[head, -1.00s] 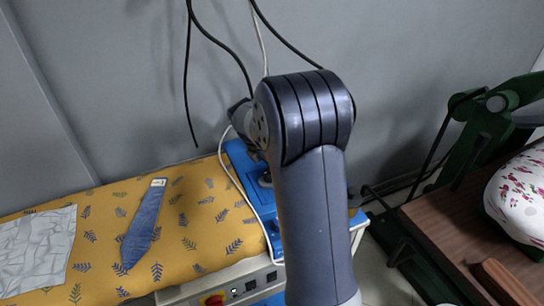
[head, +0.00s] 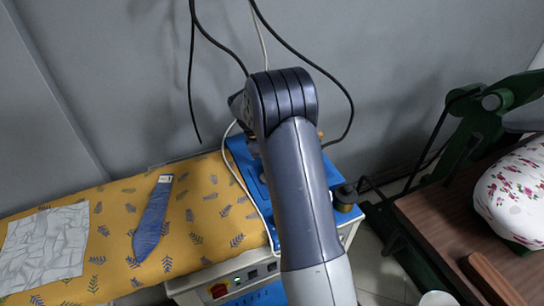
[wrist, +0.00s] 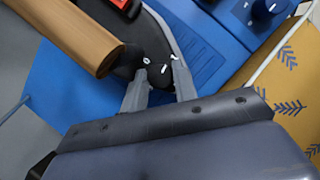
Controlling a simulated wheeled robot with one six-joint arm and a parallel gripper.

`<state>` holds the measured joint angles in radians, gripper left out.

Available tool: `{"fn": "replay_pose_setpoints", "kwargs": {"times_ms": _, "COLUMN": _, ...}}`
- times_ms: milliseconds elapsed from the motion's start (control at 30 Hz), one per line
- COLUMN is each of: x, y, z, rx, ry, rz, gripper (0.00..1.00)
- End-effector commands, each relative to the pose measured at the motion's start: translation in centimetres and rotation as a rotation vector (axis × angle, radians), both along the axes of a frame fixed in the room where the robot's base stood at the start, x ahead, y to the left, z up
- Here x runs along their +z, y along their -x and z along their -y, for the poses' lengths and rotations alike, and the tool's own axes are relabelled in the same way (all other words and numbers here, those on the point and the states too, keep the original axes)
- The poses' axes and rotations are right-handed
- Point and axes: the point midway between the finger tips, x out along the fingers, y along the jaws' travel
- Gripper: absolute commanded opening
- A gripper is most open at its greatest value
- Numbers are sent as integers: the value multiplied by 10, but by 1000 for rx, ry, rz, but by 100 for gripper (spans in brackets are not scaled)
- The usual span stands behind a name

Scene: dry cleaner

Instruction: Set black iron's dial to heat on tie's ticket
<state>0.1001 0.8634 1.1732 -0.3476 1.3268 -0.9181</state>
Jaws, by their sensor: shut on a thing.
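The black iron (wrist: 125,62) has a wooden handle (wrist: 72,35) and lies on a blue surface in the wrist view. White marks, one like a 0, show beside its dial (wrist: 160,73). My gripper (wrist: 161,76) is shut on this dial, one finger on each side. The fingers cover much of the dial, so its setting cannot be read. In the head view my arm hides most of the iron. A blue tie (head: 152,222) lies on the yellow leaf-print board, with a small white ticket (head: 165,179) at its top end. The ticket's print is too small to read.
A crumpled pale cloth (head: 45,245) lies on the yellow board (head: 110,215). Below are a panel and red switch (head: 218,291). Cables hang at the back. A green press (head: 480,130) stands right.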

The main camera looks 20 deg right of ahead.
Motion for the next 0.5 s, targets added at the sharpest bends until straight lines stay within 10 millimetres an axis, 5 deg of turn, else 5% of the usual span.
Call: {"fn": "replay_pose_setpoints", "kwargs": {"times_ms": 500, "x": 0, "y": -1, "z": 0, "rx": -157, "ry": -1, "rz": 2, "gripper": 4}}
